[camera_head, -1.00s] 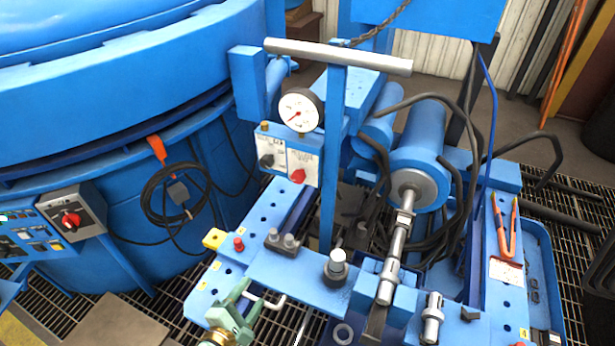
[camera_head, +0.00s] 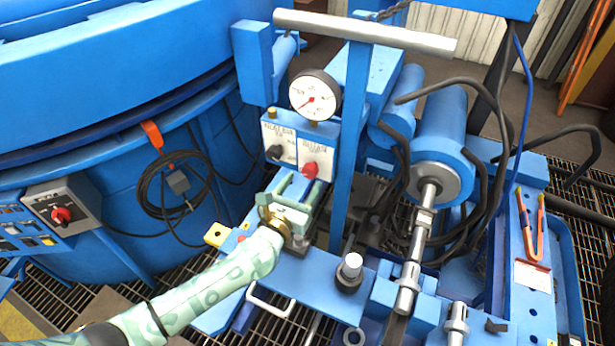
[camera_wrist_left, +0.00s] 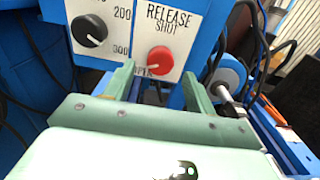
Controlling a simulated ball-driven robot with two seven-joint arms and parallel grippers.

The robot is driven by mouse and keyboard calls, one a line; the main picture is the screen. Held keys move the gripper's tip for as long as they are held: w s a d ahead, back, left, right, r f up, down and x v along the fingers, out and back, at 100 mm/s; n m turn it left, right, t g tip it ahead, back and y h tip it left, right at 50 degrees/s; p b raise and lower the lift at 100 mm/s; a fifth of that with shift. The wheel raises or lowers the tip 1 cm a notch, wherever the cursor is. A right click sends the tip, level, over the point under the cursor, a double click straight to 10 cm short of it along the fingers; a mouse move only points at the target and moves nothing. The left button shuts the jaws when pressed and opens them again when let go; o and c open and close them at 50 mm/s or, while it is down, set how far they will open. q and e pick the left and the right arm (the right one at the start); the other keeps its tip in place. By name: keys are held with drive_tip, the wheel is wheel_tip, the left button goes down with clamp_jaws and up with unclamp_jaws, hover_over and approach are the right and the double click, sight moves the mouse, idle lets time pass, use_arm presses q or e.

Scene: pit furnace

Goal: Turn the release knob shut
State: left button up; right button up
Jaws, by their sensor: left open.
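The red release knob (camera_head: 310,170) is on the right-hand white plate of a small panel below a dial gauge. In the left wrist view the red knob (camera_wrist_left: 160,60) sits under the words "RELEASE" and "SHUT", with a pointer mark too small to read surely. My left gripper (camera_head: 299,187) is open just below and in front of the panel. In the wrist view its two fingers (camera_wrist_left: 157,78) stand apart on either side of the knob, a little lower than it. Nothing shows between them, and I cannot tell whether they touch the panel. My right gripper is not in view.
A black knob (camera_head: 274,153) is close left of the red one. The gauge (camera_head: 315,95) is above, and a blue post (camera_head: 352,150) with a grey crossbar (camera_head: 365,32) rises just to the right. A large blue vessel (camera_head: 120,90) fills the left.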

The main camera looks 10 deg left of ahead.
sight(308, 175)
use_arm(q)
drive_tip(key=w, duration=0.2)
drive_tip(key=shift+w+d+f, duration=0.1)
drive_tip(key=shift+w+d, duration=0.15)
drive_tip(key=shift+w, duration=0.05)
drive_tip(key=shift+w+d+b, duration=0.1)
drive_tip(key=shift+w+b, duration=0.2)
drive_tip(key=shift+w, duration=0.2)
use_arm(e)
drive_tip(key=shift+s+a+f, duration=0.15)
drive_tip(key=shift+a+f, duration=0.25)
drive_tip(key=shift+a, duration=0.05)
use_arm(q)
drive_tip(key=shift+c, duration=0.4)
drive_tip(key=c, duration=0.9)
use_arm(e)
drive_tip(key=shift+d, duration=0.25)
